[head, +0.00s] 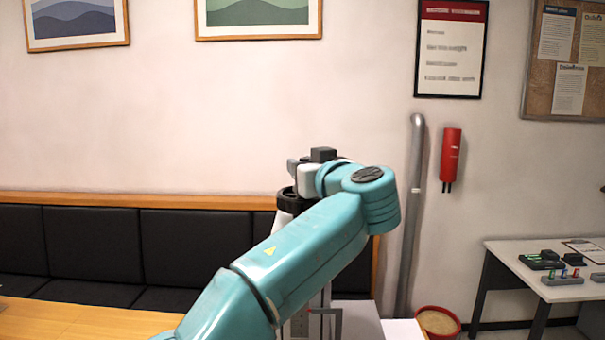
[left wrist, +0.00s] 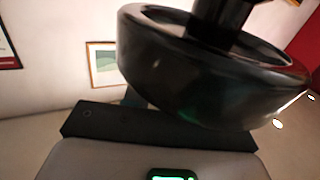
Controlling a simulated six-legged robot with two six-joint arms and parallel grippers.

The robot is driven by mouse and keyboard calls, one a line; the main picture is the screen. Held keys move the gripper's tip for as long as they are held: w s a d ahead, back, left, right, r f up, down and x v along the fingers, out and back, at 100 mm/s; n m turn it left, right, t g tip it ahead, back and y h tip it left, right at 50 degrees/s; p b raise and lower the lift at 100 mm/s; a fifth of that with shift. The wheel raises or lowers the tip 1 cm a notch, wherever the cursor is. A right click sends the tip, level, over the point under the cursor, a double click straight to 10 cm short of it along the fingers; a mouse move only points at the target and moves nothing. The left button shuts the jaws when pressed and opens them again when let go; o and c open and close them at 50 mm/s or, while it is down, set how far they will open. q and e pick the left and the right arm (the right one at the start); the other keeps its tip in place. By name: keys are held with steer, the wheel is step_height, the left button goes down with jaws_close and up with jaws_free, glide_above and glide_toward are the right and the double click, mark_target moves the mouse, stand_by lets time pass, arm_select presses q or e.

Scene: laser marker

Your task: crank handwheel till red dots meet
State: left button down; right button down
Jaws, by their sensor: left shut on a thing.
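The black handwheel (head: 288,203) sits on top of the marker's column, partly hidden by my left arm in the head view. It fills the upper right of the left wrist view (left wrist: 200,75) as a thick, dished black wheel with a dark post at its middle. My left gripper (head: 295,172) is at the wheel's top, shut on part of it; its fingertips are mostly hidden by my wrist. A grey housing (left wrist: 100,160) with a small green-lit display (left wrist: 172,175) shows below the wheel. I see no red dots in either view. My right gripper is not in view.
A wooden table (head: 80,322) is at the lower left, before a black padded bench (head: 105,245). A grey pipe (head: 410,220) and red cylinder (head: 451,155) are on the wall. A white side table (head: 510,285) with small items stands right, near a red-rimmed bin (head: 438,322).

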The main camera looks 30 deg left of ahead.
arm_select(q)
steer(key=c, duration=1.1)
jaws_free()
steer(key=shift+d, duration=0.1)
steer(key=shift+o, duration=0.2)
steer(key=shift+s+d+r, duration=0.15)
steer(key=shift+s, duration=0.05)
steer(key=shift+f, duration=0.2)
steer(key=b+v, duration=0.5)
steer(key=v, duration=1.1)
steer(key=shift+s+d+r, duration=0.1)
steer(key=shift+d+r, duration=0.05)
